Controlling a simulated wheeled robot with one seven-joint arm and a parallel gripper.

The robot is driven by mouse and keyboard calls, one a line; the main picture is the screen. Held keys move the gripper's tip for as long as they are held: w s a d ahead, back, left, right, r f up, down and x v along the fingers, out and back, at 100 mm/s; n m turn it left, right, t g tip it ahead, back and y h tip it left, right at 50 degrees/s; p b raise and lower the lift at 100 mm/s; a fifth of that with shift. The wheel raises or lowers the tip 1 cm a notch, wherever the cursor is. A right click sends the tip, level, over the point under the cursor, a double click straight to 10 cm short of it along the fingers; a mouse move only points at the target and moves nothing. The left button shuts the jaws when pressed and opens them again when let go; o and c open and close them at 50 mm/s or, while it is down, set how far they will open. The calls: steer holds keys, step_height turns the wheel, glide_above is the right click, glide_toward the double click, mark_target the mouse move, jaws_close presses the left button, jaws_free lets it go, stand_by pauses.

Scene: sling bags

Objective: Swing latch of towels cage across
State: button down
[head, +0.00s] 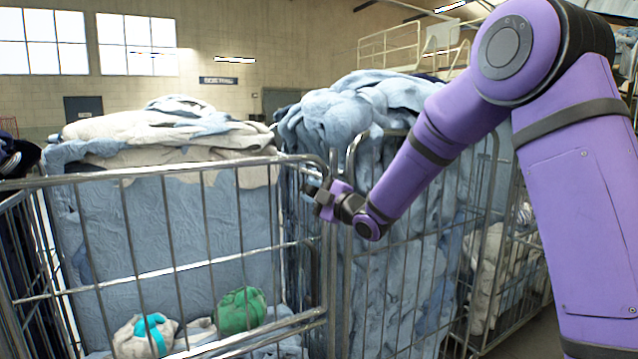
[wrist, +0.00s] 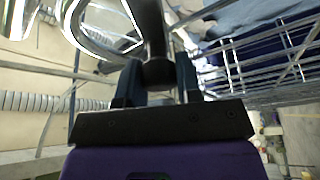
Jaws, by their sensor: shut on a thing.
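My gripper (head: 324,198) is at the upper corner where two metal cages meet. In the wrist view my gripper (wrist: 158,84) has its two dark fingers closed on a dark bar-like piece (wrist: 153,38), which looks like the latch. The latch is mostly hidden by my gripper in the head view. The left cage (head: 150,274) holds draped blue and cream cloth. The cage at right (head: 352,262) is heaped with light blue towels (head: 345,112). I cannot tell which cage the latch belongs to, or its exact angle.
Green and white-teal bundles (head: 241,310) lie low in the left cage. Bright metal tubes (wrist: 92,35) pass close to my fingers in the wrist view. Another cage (head: 505,250) stands behind my arm at right. The space above the left cage is open.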

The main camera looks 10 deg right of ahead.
steer(key=f+n, duration=0.1)
steer(key=a+f+n+g, duration=0.1)
steer(key=shift+s+f+n, duration=0.1)
steer(key=shift+f+n, duration=0.1)
steer(key=shift+n, duration=0.2)
steer(key=shift+s+f+n+g+h, duration=0.1)
steer(key=shift+f+n+g+h, duration=0.35)
steer(key=shift+f+n, duration=0.95)
steer(key=c, duration=0.8)
jaws_free()
steer(key=shift+g, duration=0.25)
steer(key=v, duration=1)
steer(key=shift+s+d+f, duration=0.1)
steer(key=shift+s+d, duration=0.1)
steer(key=shift+s, duration=0.1)
